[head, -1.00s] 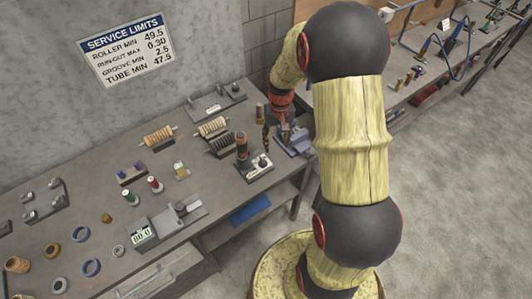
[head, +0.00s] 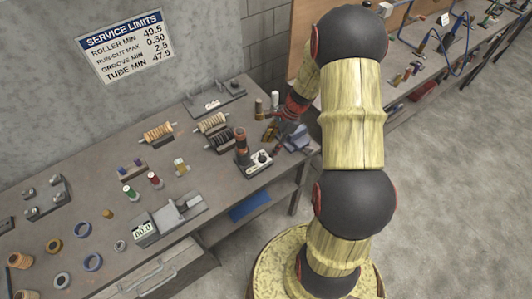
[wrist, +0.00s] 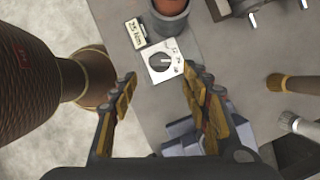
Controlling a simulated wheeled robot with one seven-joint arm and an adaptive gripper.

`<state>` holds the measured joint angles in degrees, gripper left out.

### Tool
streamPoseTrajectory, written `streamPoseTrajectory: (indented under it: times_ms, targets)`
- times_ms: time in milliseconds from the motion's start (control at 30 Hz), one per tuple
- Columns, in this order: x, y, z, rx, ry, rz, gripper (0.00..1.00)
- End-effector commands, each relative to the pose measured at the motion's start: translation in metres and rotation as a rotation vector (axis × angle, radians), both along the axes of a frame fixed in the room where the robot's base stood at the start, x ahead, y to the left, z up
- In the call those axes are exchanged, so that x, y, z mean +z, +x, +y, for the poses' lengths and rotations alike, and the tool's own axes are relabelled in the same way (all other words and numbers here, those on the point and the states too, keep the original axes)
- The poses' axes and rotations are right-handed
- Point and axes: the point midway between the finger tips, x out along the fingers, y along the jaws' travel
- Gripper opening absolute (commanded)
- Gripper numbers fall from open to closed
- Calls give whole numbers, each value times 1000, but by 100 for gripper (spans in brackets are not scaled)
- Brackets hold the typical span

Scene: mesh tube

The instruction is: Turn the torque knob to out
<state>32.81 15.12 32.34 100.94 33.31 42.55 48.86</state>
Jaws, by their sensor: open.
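The torque knob (wrist: 161,61) is a small round dial on a white square plate with printed marks, in the upper middle of the wrist view. A dark pointer lies across it; I cannot read its exact setting. A label reading 25 Nm (wrist: 135,33) stands beside it. In the head view the knob's plate (head: 261,158) is on a base near the bench's right end. My gripper (wrist: 160,82) is open and empty, its two fingers apart below the knob in the picture, not touching it. In the head view my gripper (head: 270,132) is above and behind the knob's base.
A reddish-brown cylinder (wrist: 171,14) stands right beside the knob. A blue-grey block (head: 294,139) lies to the right. Two upright posts (wrist: 285,84) stand at the right of the wrist view. Spring-wound rollers (head: 213,123) lie left of the station.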

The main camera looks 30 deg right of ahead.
Motion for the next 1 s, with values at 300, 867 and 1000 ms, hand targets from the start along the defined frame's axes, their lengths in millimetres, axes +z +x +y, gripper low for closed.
streamPoseTrajectory:
  times_ms: [300,867,1000]
  targets:
    - [-42,5,16,4,0,0,47]
    - [-49,6,19,5,-2,-2,38]
    - [-49,6,19,5,-2,-2,30]
